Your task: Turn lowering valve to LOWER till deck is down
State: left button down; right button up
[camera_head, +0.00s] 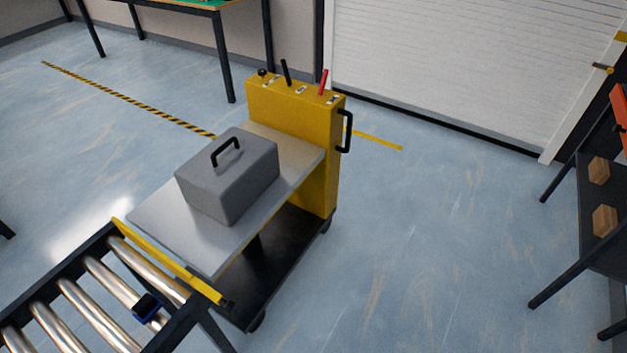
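A yellow lift cart (296,140) stands in the middle of the head view. Its grey deck (155,216) is raised well above the black base (285,262). On top of the yellow column are a black knob (262,72), a black lever (285,72) and a red lever (323,82), each by a small white label. The labels are too small to read, so I cannot tell which control is the lowering valve. A grey case (228,180) with a black handle rests on the deck. Neither of my grippers is in view.
A black handle (346,131) sticks out from the column's right side. A dark shelf with wooden blocks (604,220) stands at right. Floor right of the cart is clear.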

aim_at(261, 72)
jog(key=i+l+u, duration=0.2)
jog(key=i+l, duration=0.65)
jog(key=i, duration=0.15)
